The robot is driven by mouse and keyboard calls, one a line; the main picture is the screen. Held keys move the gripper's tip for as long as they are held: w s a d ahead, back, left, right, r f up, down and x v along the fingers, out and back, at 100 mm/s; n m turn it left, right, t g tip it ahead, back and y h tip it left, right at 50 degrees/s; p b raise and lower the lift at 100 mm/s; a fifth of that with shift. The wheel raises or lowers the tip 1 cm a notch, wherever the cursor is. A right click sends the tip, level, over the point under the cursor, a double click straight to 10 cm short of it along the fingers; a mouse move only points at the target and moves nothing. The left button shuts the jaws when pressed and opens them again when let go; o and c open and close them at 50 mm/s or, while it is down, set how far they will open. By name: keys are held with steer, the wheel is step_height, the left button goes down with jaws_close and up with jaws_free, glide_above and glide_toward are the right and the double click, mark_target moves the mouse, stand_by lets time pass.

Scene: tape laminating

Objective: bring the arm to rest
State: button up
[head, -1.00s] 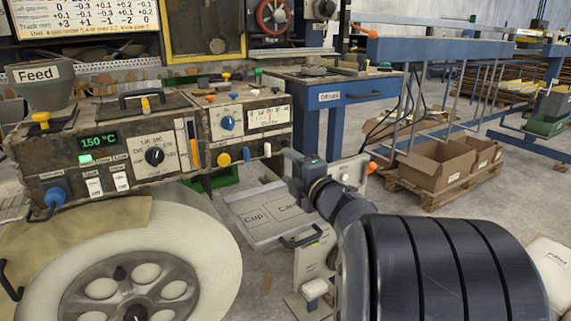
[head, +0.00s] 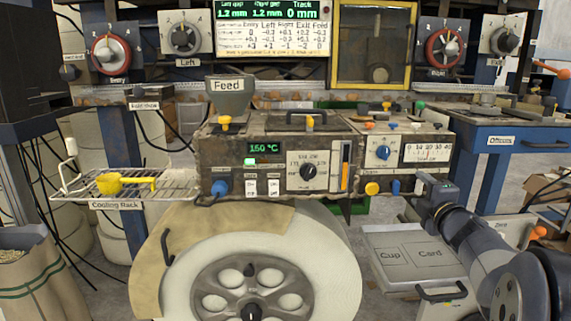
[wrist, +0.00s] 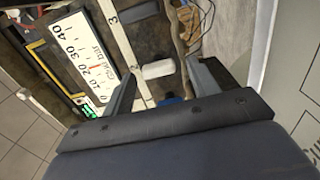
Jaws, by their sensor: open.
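My arm (head: 480,240) reaches in from the lower right in the head view, bent up toward the right end of the control box (head: 270,150). My gripper (head: 426,184) is small there, beside the box's lower right corner, and its fingers are hard to make out. In the wrist view my gripper (wrist: 158,78) is open, its two dark fingers spread apart. A white knob (wrist: 158,69) shows between the fingertips. I cannot tell whether the fingers touch it. A blue knob (wrist: 168,99) is partly hidden behind the gripper's edge.
A large pale roll (head: 335,250) stands below the box. A blue bench (head: 480,165) is at the right. A cooling rack (head: 165,190) with a yellow scoop (head: 110,183) is at the left.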

steer(key=shift+w, duration=0.45)
steer(key=shift+s, duration=0.2)
